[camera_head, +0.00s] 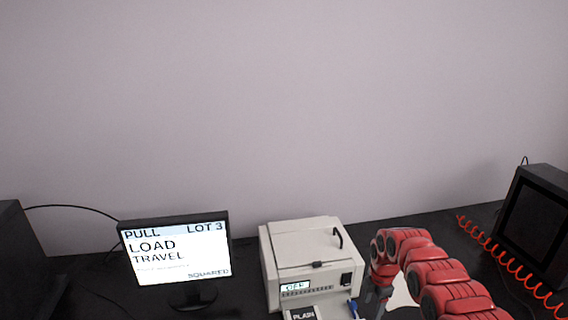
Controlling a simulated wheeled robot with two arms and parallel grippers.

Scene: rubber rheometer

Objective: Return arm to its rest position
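My red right arm (437,276) comes in from the lower right and bends over the dark bench, beside the right side of the beige instrument. Its dark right gripper (374,304) points down at the lower edge of the picture. Its fingertips are too small and partly cut off, so I cannot tell whether it is open or shut. A pale object (401,294) shows just behind and right of the gripper. My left gripper and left arm are not in view.
The beige instrument (291,240) with a black handle and small display stands close left of my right arm. A monitor (176,250) stands left. An orange coiled cord (505,262) and dark box (537,222) are right.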

